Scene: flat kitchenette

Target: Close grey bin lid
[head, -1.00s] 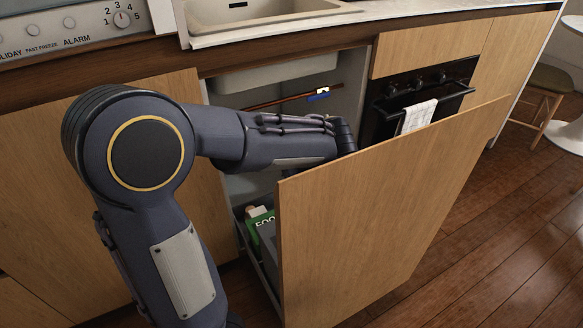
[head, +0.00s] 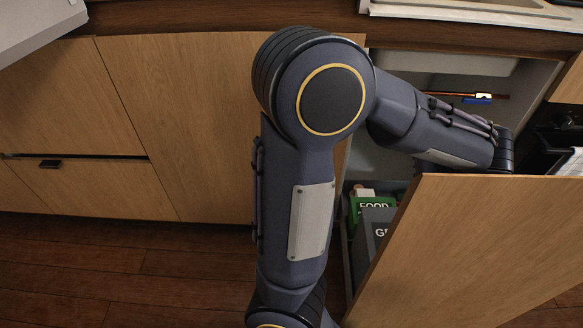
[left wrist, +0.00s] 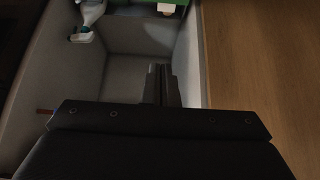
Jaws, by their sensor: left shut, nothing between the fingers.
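A dark grey bin part with the letters "GE" (head: 380,226) shows in the head view, partly hidden by the wooden drawer front (head: 470,255). I cannot tell there how its lid stands. My left arm reaches over behind the drawer front, which hides its gripper in the head view. In the left wrist view my left gripper (left wrist: 160,72) is shut and empty, pointing into an open, pale grey walled space (left wrist: 130,72). I cannot tell whether this is the grey bin's inside. My right gripper is not in view.
A green bin marked "FOOD" (head: 372,205) stands behind the grey part; green also shows in the wrist view (left wrist: 184,3). A white spray bottle (left wrist: 88,15) is at upper left there. The drawer stands pulled out. Floor at lower left (head: 130,270) is clear.

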